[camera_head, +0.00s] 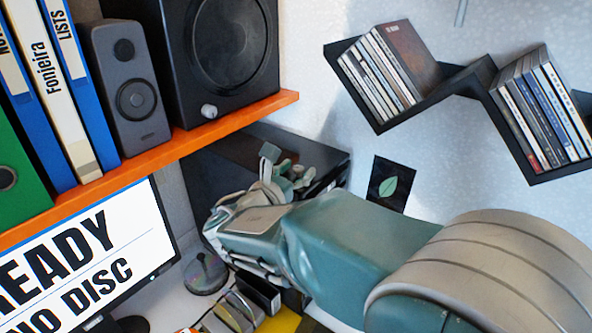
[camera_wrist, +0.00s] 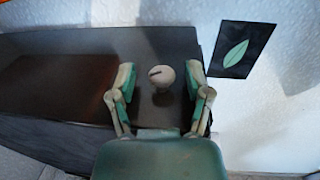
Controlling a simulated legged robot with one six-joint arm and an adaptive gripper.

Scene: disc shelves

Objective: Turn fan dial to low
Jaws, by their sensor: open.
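A round pale knob with a short dark mark, which looks like the fan dial (camera_wrist: 161,77), stands on a dark box (camera_wrist: 60,85) in the wrist view. The mark lies close to level, tilted slightly. My gripper (camera_wrist: 160,85) is open, with one finger on each side of the knob and visible gaps between them. In the head view my gripper (camera_head: 286,168) is in front of the dark box (camera_head: 215,170) under the orange shelf. The knob is not visible there behind my gripper. I cannot read any setting labels.
The orange shelf (camera_head: 150,165) with speakers and binders hangs just above and left of my gripper. A monitor (camera_head: 85,255) stands at lower left. A black leaf card (camera_head: 390,185) is on the wall to the right, below zigzag disc shelves (camera_head: 465,82).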

